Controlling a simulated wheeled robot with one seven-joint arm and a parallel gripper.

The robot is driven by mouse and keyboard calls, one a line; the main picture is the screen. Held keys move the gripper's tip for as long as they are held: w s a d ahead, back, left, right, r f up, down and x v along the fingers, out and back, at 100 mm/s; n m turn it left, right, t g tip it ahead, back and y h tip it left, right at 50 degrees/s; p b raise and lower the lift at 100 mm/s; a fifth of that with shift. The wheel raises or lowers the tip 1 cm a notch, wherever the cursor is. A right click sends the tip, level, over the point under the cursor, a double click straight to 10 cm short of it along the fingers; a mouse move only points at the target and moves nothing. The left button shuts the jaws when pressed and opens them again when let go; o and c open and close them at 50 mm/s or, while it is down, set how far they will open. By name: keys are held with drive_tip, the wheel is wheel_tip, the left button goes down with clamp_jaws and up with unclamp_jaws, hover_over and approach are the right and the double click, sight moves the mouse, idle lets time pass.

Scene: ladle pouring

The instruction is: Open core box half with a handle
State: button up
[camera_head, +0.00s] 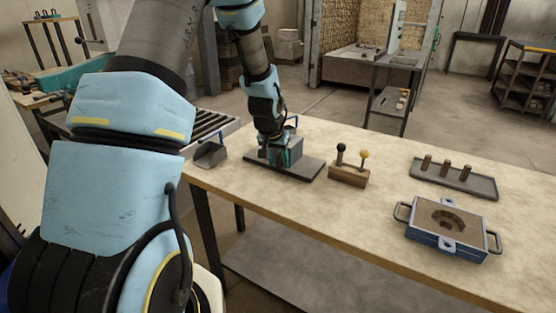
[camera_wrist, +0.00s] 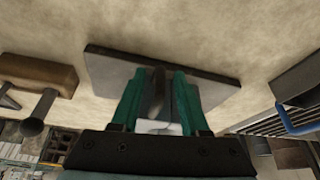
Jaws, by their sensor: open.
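The grey core box (camera_head: 271,152) stands on a dark base plate (camera_head: 310,171) near the table's left end, largely covered by my gripper. My gripper (camera_head: 286,150) is down at the box with its green fingers pointing toward the plate. In the wrist view my gripper (camera_wrist: 160,84) has its fingers apart. A dark rounded handle-like piece (camera_wrist: 157,92) shows between them, with a pale grey block (camera_wrist: 158,127) nearer the palm. I cannot tell whether either finger touches the handle. The base plate (camera_wrist: 210,84) lies beyond the fingertips. The seam between box halves is hidden.
A wooden block (camera_head: 348,175) with black and yellow knobs stands right of the plate. A grey scoop (camera_head: 211,154) with a blue handle is at left. A tray (camera_head: 480,188) with several pegs and a blue moulding box (camera_head: 430,238) lie at right. Table front is clear.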

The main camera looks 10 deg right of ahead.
clamp_jaws()
idle(1.4)
